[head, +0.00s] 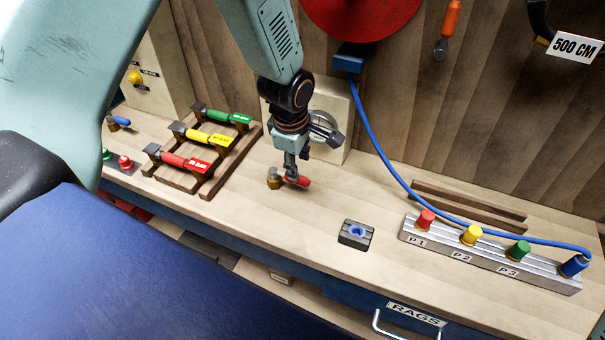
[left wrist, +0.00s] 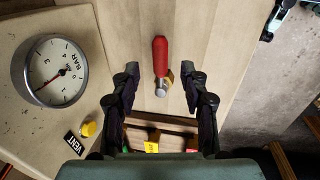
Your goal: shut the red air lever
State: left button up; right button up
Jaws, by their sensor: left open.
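The red air lever (head: 299,182) sits on a small brass valve body (head: 273,179) on the wooden bench top, and its red handle points right in the head view. In the left wrist view the red lever (left wrist: 160,56) points up the picture, with a silver end and a bit of brass at its lower end. My left gripper (head: 294,172) points down right over the lever. In the left wrist view its two fingers (left wrist: 162,80) are apart, one on each side of the lever's lower end, with visible gaps. My right gripper is not in view.
A round gauge (left wrist: 50,70) on a pale box stands close behind the gripper. A rack of red, yellow and green tools (head: 205,140) lies left. A small block (head: 356,234) and a port rail (head: 490,254) with a blue hose (head: 385,170) are right. Bare bench lies between.

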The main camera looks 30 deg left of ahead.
aim_at(301, 178)
pick_arm(q)
jog(key=f, duration=0.5)
jog(key=shift+w+a, duration=0.15)
jog(key=shift+w, duration=0.25)
jog(key=shift+w+f, duration=0.3)
jog(key=shift+f, duration=0.25)
jog(key=shift+s, duration=0.1)
jog(key=shift+s+r, duration=0.1)
jog(key=shift+c, duration=0.5)
jog(key=c, duration=0.5)
grip_shut()
